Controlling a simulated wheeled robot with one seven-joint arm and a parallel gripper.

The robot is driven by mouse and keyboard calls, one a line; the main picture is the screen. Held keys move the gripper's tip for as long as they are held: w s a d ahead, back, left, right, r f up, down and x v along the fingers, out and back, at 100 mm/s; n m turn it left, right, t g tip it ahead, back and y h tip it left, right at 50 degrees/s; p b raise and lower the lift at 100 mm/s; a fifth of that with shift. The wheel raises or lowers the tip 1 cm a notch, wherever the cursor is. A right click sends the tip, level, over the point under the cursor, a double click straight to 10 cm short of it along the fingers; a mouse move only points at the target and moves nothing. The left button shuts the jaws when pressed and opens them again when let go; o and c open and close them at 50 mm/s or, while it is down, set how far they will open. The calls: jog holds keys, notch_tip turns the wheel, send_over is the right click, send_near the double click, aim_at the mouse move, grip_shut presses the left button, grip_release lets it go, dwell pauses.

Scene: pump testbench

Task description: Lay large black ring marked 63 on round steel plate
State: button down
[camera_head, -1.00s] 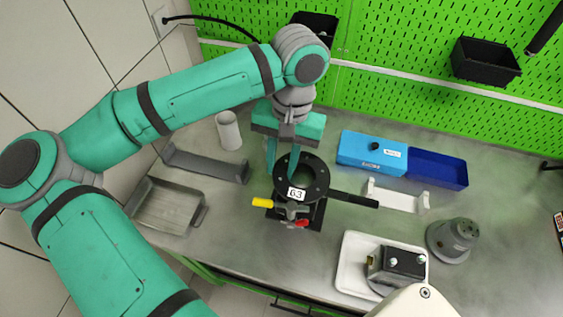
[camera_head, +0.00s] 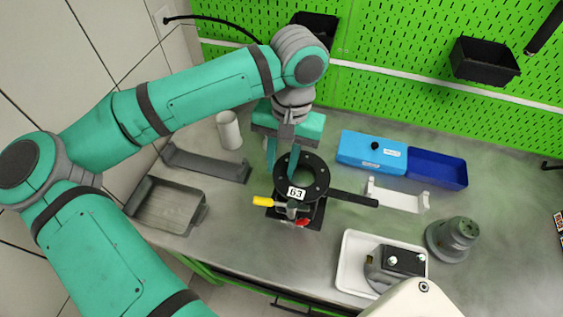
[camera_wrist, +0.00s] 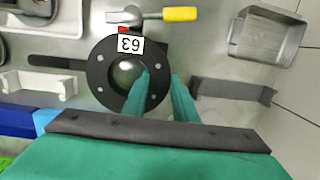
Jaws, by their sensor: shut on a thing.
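The large black ring (camera_head: 321,178) with the white label 63 is level over the clamp fixture in the middle of the bench; it also shows in the wrist view (camera_wrist: 98,76). My gripper (camera_head: 281,170) is shut on the ring's rim, one finger at the hole and one outside the edge, as the wrist view (camera_wrist: 163,82) shows. Through the hole I see a grey, shiny round surface (camera_wrist: 126,71), which may be the steel plate. The rest of the plate is hidden under the ring. I cannot tell whether the ring touches it.
A clamp with a yellow handle (camera_head: 263,201) and a red tip (camera_head: 302,222) stands at the ring's front. A black bar (camera_head: 353,199) sticks out right. A grey tray (camera_head: 200,217) lies left, a blue box (camera_head: 345,150) behind right, a white tray (camera_head: 347,270) front right.

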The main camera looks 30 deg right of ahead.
jog(key=shift+s+f, duration=0.1)
jog(key=shift+f, duration=0.55)
jog(key=c, duration=1.4)
grip_release()
jog(key=shift+o, duration=0.2)
jog(key=shift+d+r, duration=0.15)
jog(key=shift+r, duration=0.4)
notch_tip(320, 180, up, 11)
jog(key=d, duration=0.1)
jog(key=shift+w, duration=0.3)
